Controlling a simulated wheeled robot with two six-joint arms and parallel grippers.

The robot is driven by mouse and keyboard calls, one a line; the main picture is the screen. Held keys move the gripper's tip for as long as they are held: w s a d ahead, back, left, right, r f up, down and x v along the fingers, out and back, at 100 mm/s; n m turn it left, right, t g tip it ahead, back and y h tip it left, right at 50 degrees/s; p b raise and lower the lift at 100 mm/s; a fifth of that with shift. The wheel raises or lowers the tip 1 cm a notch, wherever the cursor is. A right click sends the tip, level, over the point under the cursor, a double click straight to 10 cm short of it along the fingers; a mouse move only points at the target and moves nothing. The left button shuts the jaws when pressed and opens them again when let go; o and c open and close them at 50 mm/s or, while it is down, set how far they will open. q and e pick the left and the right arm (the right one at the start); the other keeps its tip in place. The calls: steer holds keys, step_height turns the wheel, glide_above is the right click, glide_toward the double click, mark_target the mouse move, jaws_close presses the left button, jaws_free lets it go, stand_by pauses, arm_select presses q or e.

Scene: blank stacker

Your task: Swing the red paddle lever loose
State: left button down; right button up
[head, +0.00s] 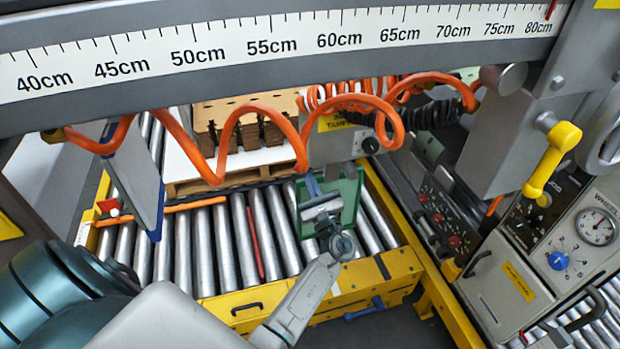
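A thin red bar (255,243) lies lengthwise between the silver rollers, left of my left gripper. A small red piece (113,209) shows at the left end of an orange bar across the rollers. I cannot tell whether either is the red paddle lever; no other clear red lever shows. My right gripper is out of view.
A ruled beam (250,47) crosses the top, with coiled orange hose (235,125) hanging below. At right are a yellow handle (552,160), a gauge panel (570,235) and a yellow frame (388,270).

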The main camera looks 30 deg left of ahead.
arm_select(q)
steer(key=shift+s+a+r+m+t+p, duration=0.1)
steer(key=shift+r+m+t+p, duration=0.25)
steer(key=shift+r+m, duration=0.3)
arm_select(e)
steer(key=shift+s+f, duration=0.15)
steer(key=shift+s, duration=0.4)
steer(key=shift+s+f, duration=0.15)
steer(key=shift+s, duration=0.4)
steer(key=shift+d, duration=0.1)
